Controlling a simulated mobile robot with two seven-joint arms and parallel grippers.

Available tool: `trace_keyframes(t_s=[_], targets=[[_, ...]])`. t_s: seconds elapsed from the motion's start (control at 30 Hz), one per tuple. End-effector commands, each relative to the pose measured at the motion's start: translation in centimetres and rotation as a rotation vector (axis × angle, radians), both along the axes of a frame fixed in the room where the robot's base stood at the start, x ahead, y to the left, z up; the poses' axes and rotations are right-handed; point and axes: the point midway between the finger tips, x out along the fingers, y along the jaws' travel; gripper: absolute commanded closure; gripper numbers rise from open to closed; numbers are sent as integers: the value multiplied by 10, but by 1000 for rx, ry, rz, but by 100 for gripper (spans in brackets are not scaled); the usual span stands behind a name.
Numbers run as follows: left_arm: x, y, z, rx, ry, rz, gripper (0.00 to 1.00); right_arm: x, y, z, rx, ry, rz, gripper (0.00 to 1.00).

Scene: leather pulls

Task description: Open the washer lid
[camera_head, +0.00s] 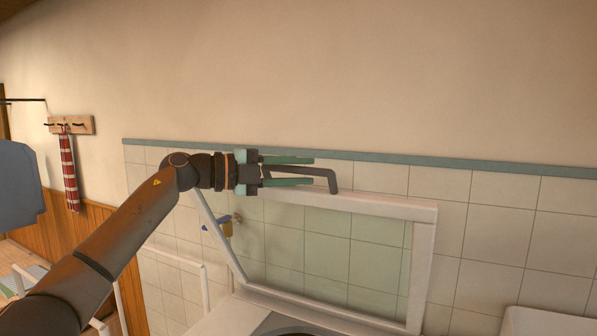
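The washer lid (425,265) stands raised, close to upright, against the tiled wall. It has a white frame and a see-through pane with tiles showing through. Its dark bar handle (322,172) is at the lid's top edge. My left gripper (313,171) reaches in from the left at that edge. Its two green fingers are apart, one above and one below the handle, and do not look closed on it. The washer body (222,318) shows only in part at the bottom, with a dark round opening under the lid. My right gripper is out of view.
A tap (226,229) with a blue handle is on the wall behind the lid's left side. A white edge (545,322) shows at bottom right. A red striped cloth (69,172) hangs from a wooden hook rack (72,125) at left. The wall above is bare.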

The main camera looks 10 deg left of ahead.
Motion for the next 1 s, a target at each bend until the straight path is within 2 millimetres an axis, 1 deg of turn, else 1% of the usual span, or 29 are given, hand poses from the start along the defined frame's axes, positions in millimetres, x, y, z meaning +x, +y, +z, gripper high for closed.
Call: trace_keyframes(t_s=[0.17,0.27,0.37,0.6,0.7,0.83,1.0], targets=[[0,2,0,-1,0,0,68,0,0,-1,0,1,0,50],[-3,9,0,-1,-2,2,68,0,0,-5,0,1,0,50],[-10,24,-1,-2,-3,3,68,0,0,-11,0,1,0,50],[-33,72,2,-1,-3,4,68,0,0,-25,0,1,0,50],[-41,89,4,0,-2,3,68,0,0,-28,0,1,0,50],[-48,105,6,-1,0,2,68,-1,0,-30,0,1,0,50],[-53,113,7,0,0,-1,68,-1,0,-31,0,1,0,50]])
